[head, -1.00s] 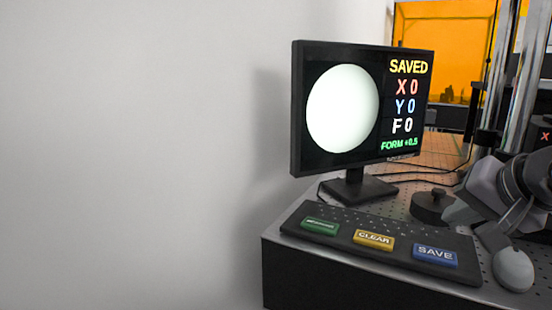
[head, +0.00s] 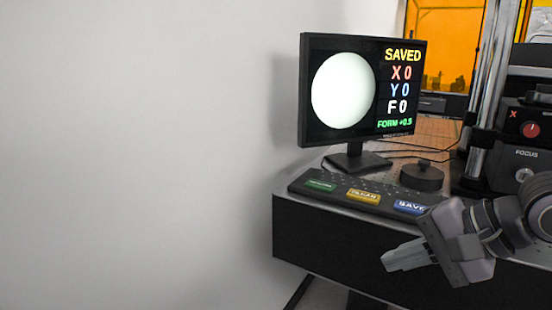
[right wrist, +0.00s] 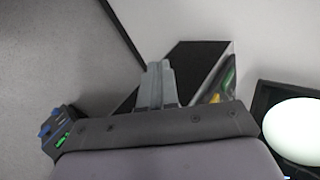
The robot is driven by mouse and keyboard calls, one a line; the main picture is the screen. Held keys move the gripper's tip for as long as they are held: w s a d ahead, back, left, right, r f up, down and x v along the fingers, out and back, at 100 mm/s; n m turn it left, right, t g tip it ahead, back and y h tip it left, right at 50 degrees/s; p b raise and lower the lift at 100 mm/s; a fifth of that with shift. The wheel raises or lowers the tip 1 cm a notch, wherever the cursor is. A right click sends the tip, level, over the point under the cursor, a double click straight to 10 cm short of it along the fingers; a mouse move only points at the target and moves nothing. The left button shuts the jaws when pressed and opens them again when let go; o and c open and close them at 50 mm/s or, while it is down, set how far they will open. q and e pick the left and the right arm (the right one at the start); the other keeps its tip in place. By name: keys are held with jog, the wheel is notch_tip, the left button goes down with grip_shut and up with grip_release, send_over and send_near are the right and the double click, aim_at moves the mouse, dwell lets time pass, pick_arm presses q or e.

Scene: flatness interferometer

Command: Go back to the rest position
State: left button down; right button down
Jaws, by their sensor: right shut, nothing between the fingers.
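My right gripper (head: 405,256) is in front of the table's front edge in the head view, below the keyboard. Its fingers point left and are shut with nothing between them. In the right wrist view the fingers (right wrist: 157,78) also show together and empty. My left gripper is not in view.
A monitor (head: 312,110) reads SAVED, X 0, Y 0, F 0, FORM +0.5. Green, yellow and blue SAVE (head: 409,207) keys sit on the keyboard. A dark round knob-topped piece (head: 421,178) and FOCUS box (head: 526,155) stand behind. The wall side at left is clear.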

jog(key=s+a+m+g+y, duration=0.2)
jog(key=s+a+m+y, duration=0.4)
jog(key=a+m+y, duration=0.5)
jog(key=w+d+f+m+t+h, duration=0.25)
jog(key=f+m+t, duration=0.2)
jog(key=m, duration=0.65)
jog(key=w+d+f+m+t+h, duration=0.1)
jog(key=d+f+m+t+h, duration=0.3)
jog(key=m, duration=0.7)
jog(key=w+d+f+m+t+h, duration=0.2)
jog(key=f+m+t+h, duration=0.3)
jog(key=m, duration=0.6)
jog(key=s+d+f+m+g+h, duration=0.2)
jog(key=s+f+m+g, duration=0.1)
jog(key=s+f+m, duration=0.65)
jog(key=s+d+f+m+g+h, duration=0.1)
jog(key=s+f+m+g+h, duration=0.25)
jog(key=f+m, duration=0.6)
notch_tip(320, 180, up, 8)
jog(key=s+d+n+p, duration=0.1)
jog(key=n+p, duration=0.1)
jog(key=p, duration=1.1)
jog(key=shift+s+d+n+y, duration=0.3)
jog(key=shift+d+n, duration=0.05)
jog(key=shift+n, duration=0.05)
